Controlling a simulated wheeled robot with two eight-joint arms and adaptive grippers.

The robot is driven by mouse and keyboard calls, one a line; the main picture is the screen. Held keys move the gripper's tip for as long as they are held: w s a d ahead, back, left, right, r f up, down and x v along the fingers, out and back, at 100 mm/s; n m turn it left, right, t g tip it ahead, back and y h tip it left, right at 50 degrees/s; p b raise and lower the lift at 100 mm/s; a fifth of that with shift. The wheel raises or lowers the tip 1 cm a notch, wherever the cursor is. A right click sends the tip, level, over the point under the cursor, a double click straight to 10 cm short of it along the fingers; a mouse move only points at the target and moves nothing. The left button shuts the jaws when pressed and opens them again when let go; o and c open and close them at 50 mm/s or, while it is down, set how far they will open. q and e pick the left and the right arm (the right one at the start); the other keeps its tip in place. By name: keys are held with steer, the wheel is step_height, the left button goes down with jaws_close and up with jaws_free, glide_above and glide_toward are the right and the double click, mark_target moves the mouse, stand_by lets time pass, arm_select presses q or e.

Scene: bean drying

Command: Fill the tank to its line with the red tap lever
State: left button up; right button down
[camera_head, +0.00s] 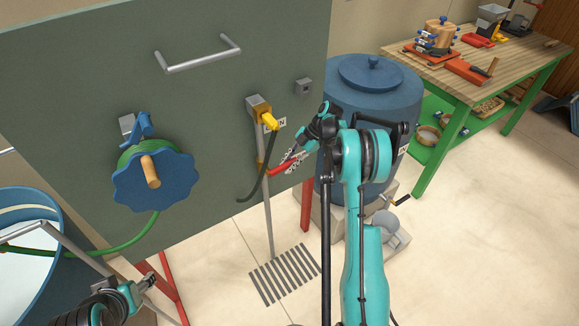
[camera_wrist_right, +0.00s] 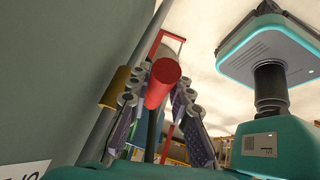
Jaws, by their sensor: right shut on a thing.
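The red tap lever (camera_head: 283,168) sticks out to the right from a grey standpipe (camera_head: 266,215) in front of the dark green panel. My right gripper (camera_head: 293,158) is shut on the lever. The right wrist view shows the lever's round red end (camera_wrist_right: 165,72) between the two fingers of my gripper (camera_wrist_right: 158,92). A round blue tank (camera_head: 20,215) with pale contents stands at the lower left, cut off by the frame. I cannot make out a fill line in it. My left gripper (camera_head: 149,281) is at the lower left, too small to read its opening.
A yellow fitting (camera_head: 270,122) with a black hose (camera_head: 262,180) sits above the lever. A blue hand wheel (camera_head: 130,192) with a green hose is on the panel. A lidded blue barrel (camera_head: 375,95) and a workbench (camera_head: 450,85) stand behind. A floor grate (camera_head: 284,274) lies below.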

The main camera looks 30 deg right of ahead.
steer(key=shift+f+y+b, duration=0.3)
steer(key=shift+f+y, duration=0.15)
steer(key=shift+y, duration=0.15)
steer(key=c, duration=1.3)
jaws_free()
steer(key=shift+c, duration=0.2)
